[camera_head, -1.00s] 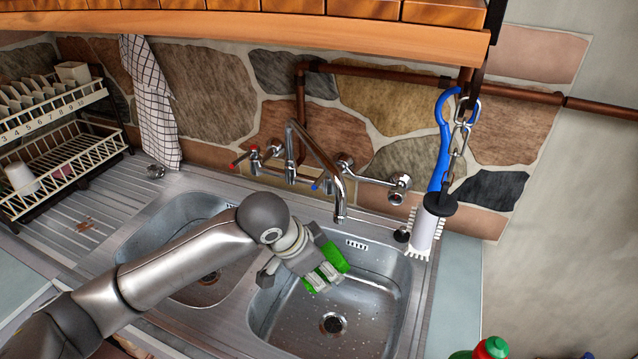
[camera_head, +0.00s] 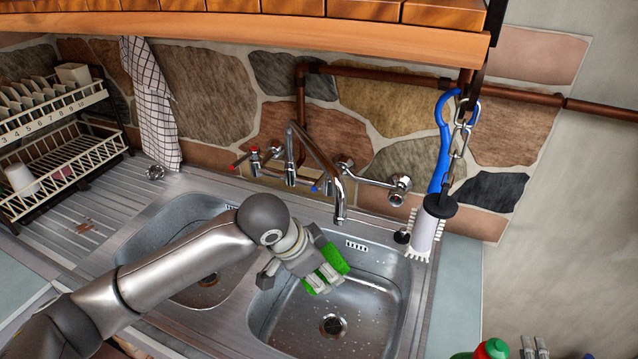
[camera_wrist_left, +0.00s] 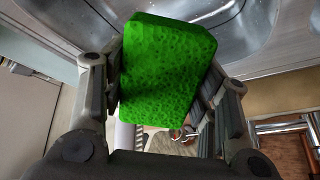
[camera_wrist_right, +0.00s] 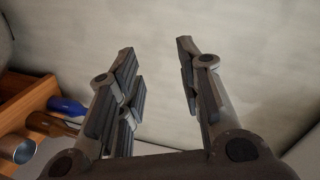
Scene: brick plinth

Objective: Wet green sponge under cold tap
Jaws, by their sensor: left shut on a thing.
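My left gripper (camera_head: 322,277) is shut on the green sponge (camera_head: 335,259) above the right sink basin. The sponge shows on both sides of the fingers, and fills the space between them in the left wrist view (camera_wrist_left: 170,72). The chrome spout (camera_head: 339,200) ends above and slightly right of the sponge. No water stream shows. The cold tap has a blue-marked handle (camera_head: 316,188) at the wall, left of the spout end. My right gripper (camera_wrist_right: 156,48) is open and empty in the right wrist view; its fingertips (camera_head: 535,348) just show at the head view's bottom edge.
The right basin (camera_head: 375,305) has droplets and a drain. A red-marked tap handle (camera_head: 240,163) is further left. A brush with a blue handle (camera_head: 443,150) hangs right of the spout. A dish rack (camera_head: 65,160) is far left.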

